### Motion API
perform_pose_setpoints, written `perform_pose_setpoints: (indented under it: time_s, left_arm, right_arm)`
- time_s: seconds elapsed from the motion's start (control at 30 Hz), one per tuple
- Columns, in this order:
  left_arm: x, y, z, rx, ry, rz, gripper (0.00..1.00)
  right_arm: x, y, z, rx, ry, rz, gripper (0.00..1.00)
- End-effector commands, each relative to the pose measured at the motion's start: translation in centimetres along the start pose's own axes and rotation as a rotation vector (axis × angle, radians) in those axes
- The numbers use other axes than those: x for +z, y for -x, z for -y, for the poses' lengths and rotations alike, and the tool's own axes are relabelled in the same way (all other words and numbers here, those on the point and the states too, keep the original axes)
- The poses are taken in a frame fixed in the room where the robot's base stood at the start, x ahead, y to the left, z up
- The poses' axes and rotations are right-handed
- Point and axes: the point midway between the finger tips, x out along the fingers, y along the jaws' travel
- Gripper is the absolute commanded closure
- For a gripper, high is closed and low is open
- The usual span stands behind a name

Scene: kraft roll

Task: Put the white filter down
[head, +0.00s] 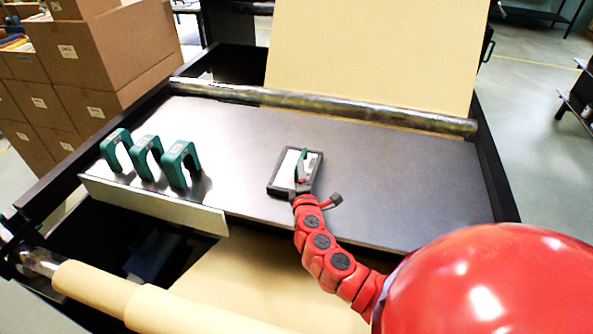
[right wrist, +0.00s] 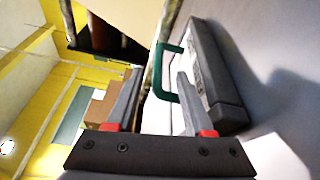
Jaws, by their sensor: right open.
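The white filter (head: 284,172) lies on the grey metal table with its white face up, in a dark frame with a green handle. My right gripper (head: 307,182) is at its near right side, partly covering it. In the right wrist view the filter (right wrist: 213,75) is at the right finger, and its green handle (right wrist: 163,72) shows between the open fingers, apparently not clamped. The exact contact cannot be told. My left gripper is not in view.
Several green-handled pieces (head: 146,158) stand in a row at the table's left. A metal bar (head: 350,108) and a kraft paper sheet (head: 375,55) are behind. A paper roll (head: 160,300) is in front. The table's right part is clear. Stacked cartons (head: 110,50) are at left.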

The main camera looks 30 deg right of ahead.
Motion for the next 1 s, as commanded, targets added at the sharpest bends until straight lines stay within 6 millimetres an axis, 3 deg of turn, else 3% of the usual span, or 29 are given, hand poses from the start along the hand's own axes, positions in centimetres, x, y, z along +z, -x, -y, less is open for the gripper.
perform_pose_setpoints:
  time_s: [0.3,0.67,0.7,1.0]
  left_arm:
    - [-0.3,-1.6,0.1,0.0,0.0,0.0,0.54]
    - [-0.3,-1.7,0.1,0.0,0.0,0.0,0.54]
    - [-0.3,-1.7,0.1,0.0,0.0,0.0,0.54]
    - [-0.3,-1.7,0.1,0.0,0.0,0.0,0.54]
  right_arm:
    - [0.2,-3.7,-0.5,-0.001,-0.002,0.005,0.48]
    - [0.1,-4.5,-0.3,-0.001,-0.001,0.002,0.48]
    - [0.1,-4.5,-0.3,-0.001,-0.001,0.002,0.5]
    - [0.1,-4.5,-0.3,-0.001,-0.001,0.002,1.0]
